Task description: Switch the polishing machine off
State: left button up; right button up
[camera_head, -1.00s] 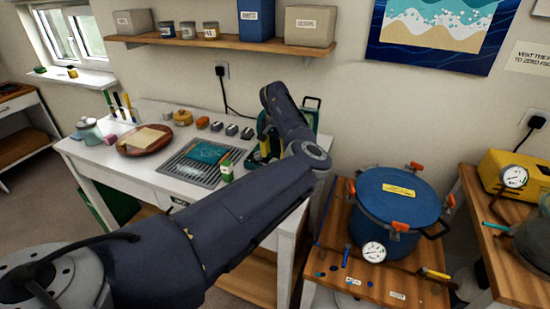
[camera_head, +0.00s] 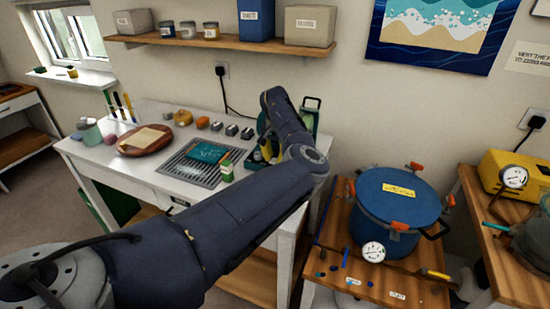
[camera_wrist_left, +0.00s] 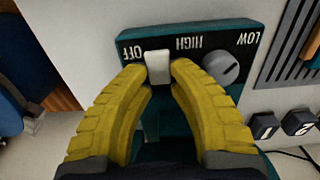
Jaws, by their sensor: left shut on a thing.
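The polishing machine is mostly hidden behind my left arm in the head view, with part of its green body (camera_head: 309,118) showing. In the left wrist view its dark teal panel (camera_wrist_left: 236,42) carries the labels OFF, HIGH and LOW, seen upside down. A white switch lever (camera_wrist_left: 157,66) stands closest to OFF, and a round grey knob (camera_wrist_left: 221,66) sits beside it. My left gripper (camera_wrist_left: 160,78) has its yellow fingers shut on the white lever, one on each side. In the head view the left gripper (camera_head: 262,151) is partly hidden by my arm. The right gripper is not in view.
The white bench (camera_head: 95,161) holds a drain grate (camera_head: 181,170), a brown dish (camera_head: 132,147) and several small pots. A blue pressure pot (camera_head: 375,197) with a gauge stands on a wooden stand to the right. A shelf (camera_head: 175,40) runs above.

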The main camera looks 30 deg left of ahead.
pick_arm(q)
jog(key=shift+t, duration=0.3)
grip_shut()
jog(key=shift+s+d, duration=0.1)
jog(key=shift+s, duration=0.05)
jog(key=shift+s+r+t+y, duration=0.1)
jog(key=shift+t+y, duration=0.2)
jog(key=shift+t, duration=1.1)
jog(key=o, duration=1)
grip_release()
jog(key=shift+v, duration=6.05)
